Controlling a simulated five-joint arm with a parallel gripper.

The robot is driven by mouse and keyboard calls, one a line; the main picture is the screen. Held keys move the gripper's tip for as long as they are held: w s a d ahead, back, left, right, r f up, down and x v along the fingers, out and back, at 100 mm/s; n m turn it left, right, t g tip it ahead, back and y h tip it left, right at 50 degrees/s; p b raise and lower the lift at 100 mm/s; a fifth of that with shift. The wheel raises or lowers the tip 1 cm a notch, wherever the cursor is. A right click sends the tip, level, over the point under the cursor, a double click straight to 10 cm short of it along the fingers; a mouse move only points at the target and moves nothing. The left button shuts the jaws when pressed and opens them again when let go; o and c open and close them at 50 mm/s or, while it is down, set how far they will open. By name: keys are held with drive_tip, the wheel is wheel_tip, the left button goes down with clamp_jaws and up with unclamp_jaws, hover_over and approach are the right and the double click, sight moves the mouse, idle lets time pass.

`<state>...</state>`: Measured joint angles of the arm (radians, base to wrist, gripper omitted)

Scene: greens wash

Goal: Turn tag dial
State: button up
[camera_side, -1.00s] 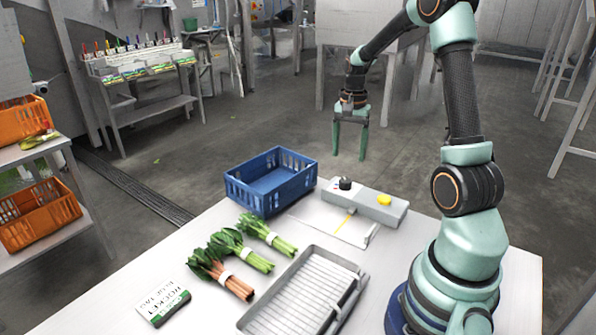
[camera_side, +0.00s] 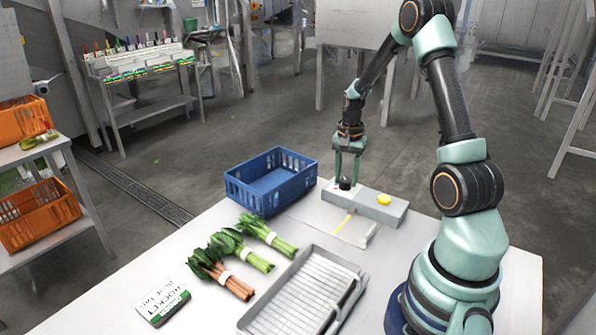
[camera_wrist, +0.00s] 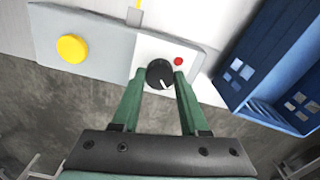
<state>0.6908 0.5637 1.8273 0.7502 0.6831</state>
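The black tag dial (camera_side: 345,184) sits at the left end of a grey box (camera_side: 372,203) on the table. In the wrist view the dial (camera_wrist: 160,74) shows a white pointer mark toward the lower part of its face, beside a small red dot (camera_wrist: 179,61). My gripper (camera_side: 347,180) is above the box with its green fingers pointing down, one on each side of the dial. In the wrist view my gripper (camera_wrist: 160,74) is open around the dial, with a small gap on the left. Whether the right finger touches the dial I cannot tell.
A yellow button (camera_side: 384,199) is on the box's right part. A blue crate (camera_side: 271,205) stands close to the left of the box. Several bunches of greens (camera_side: 241,250), a grey ribbed tray (camera_side: 304,296) and a rocket label pack (camera_side: 161,302) lie toward the front.

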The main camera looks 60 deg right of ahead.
clamp_jaws()
drive_tip(key=shift+n, duration=0.3)
drive_tip(key=n, duration=0.4)
drive_tip(key=shift+n, duration=2)
drive_tip(key=o, duration=0.8)
unclamp_jaws()
